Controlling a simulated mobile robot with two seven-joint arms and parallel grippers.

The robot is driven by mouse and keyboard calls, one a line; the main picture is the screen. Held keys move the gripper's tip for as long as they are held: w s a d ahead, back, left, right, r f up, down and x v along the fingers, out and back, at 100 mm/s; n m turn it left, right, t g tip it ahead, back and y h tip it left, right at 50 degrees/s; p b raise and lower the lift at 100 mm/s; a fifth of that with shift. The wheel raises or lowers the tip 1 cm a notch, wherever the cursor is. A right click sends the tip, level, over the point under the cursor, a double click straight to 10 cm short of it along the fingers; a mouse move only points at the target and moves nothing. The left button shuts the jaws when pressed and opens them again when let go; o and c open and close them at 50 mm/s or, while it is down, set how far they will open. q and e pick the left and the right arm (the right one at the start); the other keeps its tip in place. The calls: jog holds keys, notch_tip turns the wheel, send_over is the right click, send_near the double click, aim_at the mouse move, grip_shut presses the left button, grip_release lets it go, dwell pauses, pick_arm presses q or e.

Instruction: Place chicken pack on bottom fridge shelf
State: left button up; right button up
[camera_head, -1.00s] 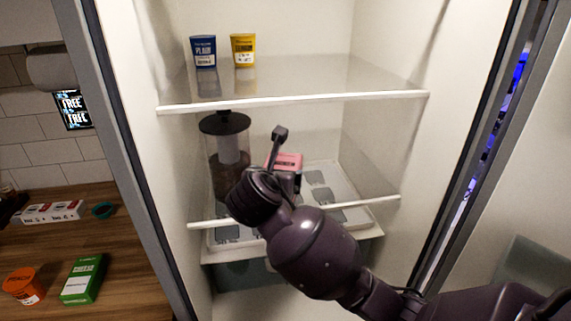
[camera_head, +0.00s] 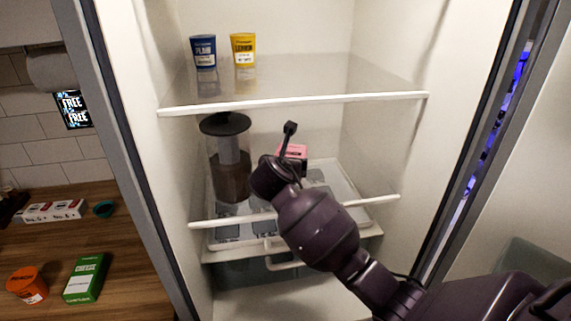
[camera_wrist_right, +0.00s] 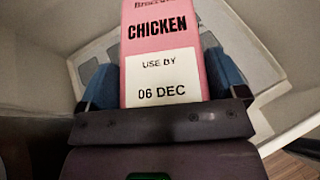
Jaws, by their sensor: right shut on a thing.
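The pink chicken pack (camera_wrist_right: 160,35) with a white "USE BY 06 DEC" label sits between the blue fingers of my right gripper (camera_wrist_right: 165,85), which is shut on it. In the head view only a bit of the pink pack (camera_head: 293,151) shows behind my right wrist. My right gripper is mostly hidden there by the arm, inside the fridge above the lower shelf. The lower shelf (camera_head: 372,200) has a white front edge and a tray-like surface with grey rectangles. Whether the pack touches the shelf cannot be told. My left gripper is out of view.
A tall clear dark-lidded container (camera_head: 228,160) stands at the left of the lower shelf. A blue pot (camera_head: 203,51) and a yellow pot (camera_head: 243,49) stand on the upper shelf (camera_head: 300,98). A clear drawer (camera_head: 240,272) lies below. The lower shelf's right side is clear.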

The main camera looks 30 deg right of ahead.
jog(key=shift+f, duration=0.1)
jog(key=o, duration=0.9)
jog(key=shift+f, duration=0.1)
jog(key=b+v, duration=0.1)
jog(key=v, duration=1.1)
